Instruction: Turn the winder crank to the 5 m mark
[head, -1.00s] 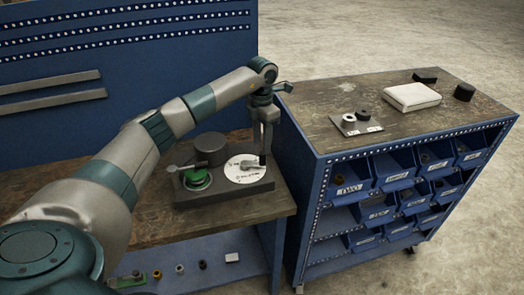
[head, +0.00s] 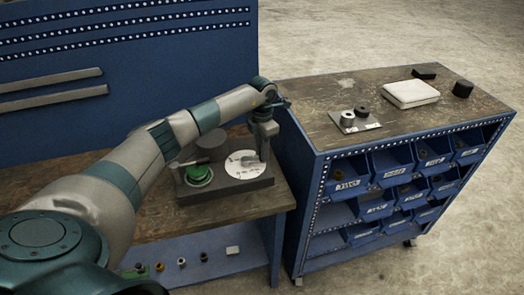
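The winder is a dark block (head: 222,190) on the wooden bench. It carries a white marked dial (head: 240,170) on its right, a green spool (head: 198,175) with a dark lever at front left, and a dark round cylinder (head: 211,146) behind. The dial's markings are too small to read. My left gripper (head: 262,158) points down over the right part of the dial, at the crank. The crank is mostly hidden by the fingers, and I cannot tell whether they are closed on it. My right gripper is not in view.
A blue cart (head: 320,200) with several labelled bins stands close to the right of the bench. Its top holds a small plate (head: 352,122) with dark rings, a white pad (head: 410,94) and black blocks. Small parts lie on the lower shelf. The blue pegboard (head: 150,60) stands behind.

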